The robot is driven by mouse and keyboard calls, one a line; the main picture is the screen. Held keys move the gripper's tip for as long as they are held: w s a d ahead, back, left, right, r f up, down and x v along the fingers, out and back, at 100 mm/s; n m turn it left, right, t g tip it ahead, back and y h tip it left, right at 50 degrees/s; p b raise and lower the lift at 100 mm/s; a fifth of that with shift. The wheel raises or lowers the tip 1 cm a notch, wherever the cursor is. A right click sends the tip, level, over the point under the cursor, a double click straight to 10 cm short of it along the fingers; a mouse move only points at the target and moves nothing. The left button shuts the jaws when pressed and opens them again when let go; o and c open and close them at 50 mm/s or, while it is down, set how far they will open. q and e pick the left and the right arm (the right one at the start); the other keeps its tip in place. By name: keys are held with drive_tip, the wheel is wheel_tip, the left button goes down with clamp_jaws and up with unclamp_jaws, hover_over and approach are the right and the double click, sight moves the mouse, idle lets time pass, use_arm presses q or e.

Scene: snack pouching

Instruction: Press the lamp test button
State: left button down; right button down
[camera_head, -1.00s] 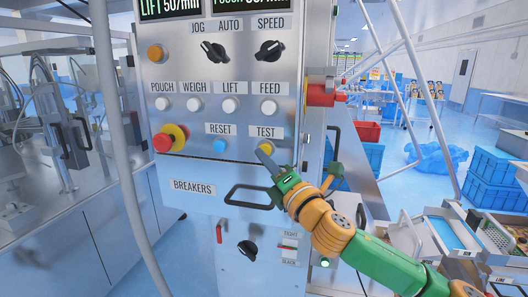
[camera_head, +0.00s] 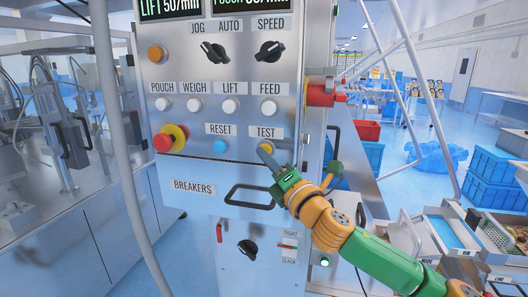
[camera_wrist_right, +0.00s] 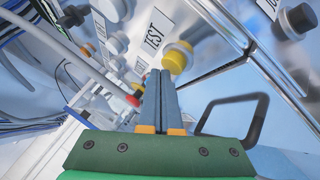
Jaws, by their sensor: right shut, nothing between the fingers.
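The test button is a yellow button under the TEST label (camera_head: 266,132) on the steel control panel (camera_head: 225,176). In the head view the button (camera_head: 266,147) is partly covered by my fingertips. My right gripper (camera_head: 262,151) is shut and empty, its fingertips pointing up-left at the button. In the right wrist view the yellow button (camera_wrist_right: 178,60) lies just beyond the tips of the shut fingers (camera_wrist_right: 159,74). I cannot tell whether the tips touch it. My left gripper is not in view.
The blue reset button (camera_head: 220,146) and the red-and-yellow emergency stop (camera_head: 166,139) are to the left. A red knob (camera_head: 321,92) juts from the panel's right edge. Blue crates (camera_head: 488,176) stand at right.

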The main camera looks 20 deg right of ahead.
drive_tip(key=shift+w+d, duration=0.25)
drive_tip(key=shift+w, duration=0.15)
idle(0.5)
drive_tip(key=shift+s+a, duration=0.45)
drive_tip(key=shift+s, duration=0.25)
drive_tip(key=shift+s+a, duration=0.1)
drive_tip(key=s+a, duration=0.1)
drive_tip(key=s, duration=0.1)
drive_tip(key=s+a+p, duration=0.1)
drive_tip(key=s, duration=0.1)
drive_tip(key=shift+a, duration=0.35)
idle(0.6)
